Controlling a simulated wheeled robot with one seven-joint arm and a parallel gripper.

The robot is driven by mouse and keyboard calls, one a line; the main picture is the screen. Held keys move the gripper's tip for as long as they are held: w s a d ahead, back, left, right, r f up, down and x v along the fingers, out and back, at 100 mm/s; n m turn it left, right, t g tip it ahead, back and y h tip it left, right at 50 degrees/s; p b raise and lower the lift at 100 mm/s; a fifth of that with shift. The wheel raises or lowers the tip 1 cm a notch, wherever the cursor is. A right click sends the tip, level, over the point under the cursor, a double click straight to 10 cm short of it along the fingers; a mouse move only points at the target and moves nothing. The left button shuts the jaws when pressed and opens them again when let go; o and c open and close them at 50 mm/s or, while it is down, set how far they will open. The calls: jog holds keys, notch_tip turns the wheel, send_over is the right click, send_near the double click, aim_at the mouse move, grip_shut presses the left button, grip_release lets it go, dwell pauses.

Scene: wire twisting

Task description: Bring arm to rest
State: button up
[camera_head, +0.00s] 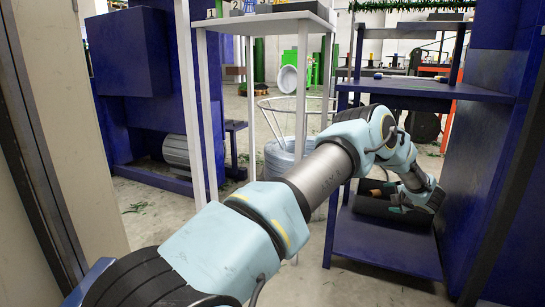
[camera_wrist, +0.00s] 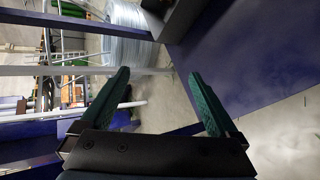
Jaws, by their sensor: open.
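My arm reaches from the bottom left of the head view across to the right and bends down at its far end. My gripper (camera_wrist: 160,78) shows in the wrist view with its two green fingers spread apart and nothing between them. In the head view the gripper is small and partly hidden by the wrist, in front of the blue shelf unit (camera_head: 375,250) and above its lower shelf. In the wrist view the picture is turned sideways, with a blue panel (camera_wrist: 235,50) to the right of the fingers.
A white-topped stand (camera_head: 262,22) with thin legs is left of my arm. A coil of grey wire (camera_head: 290,160) in a wire frame stands behind the arm. Blue machinery (camera_head: 135,55) is at the left. A blue panel (camera_head: 490,170) rises close on the right. Some floor (camera_head: 350,285) is bare.

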jog(key=w+a+r+m+h+p, duration=0.25)
jog(key=a+r+m, duration=0.3)
jog(key=r, duration=0.45)
jog(key=s+a+r+m+g+h+p, duration=0.1)
jog(key=s+a+r+m+g+h, duration=0.1)
jog(key=a+r+m, duration=0.65)
jog(key=s+a+r+m+g+y+p, duration=0.2)
jog(key=s+a+m+g+y+p, duration=0.45)
jog(key=s+a, duration=2.75)
notch_tip(320, 180, up, 38)
jog(key=w+a+g+h+p, duration=0.1)
jog(key=g+h+p, duration=0.1)
jog(key=p, duration=3.4)
jog(key=shift+w+f+m, duration=0.2)
jog(key=shift+w+m, duration=0.15)
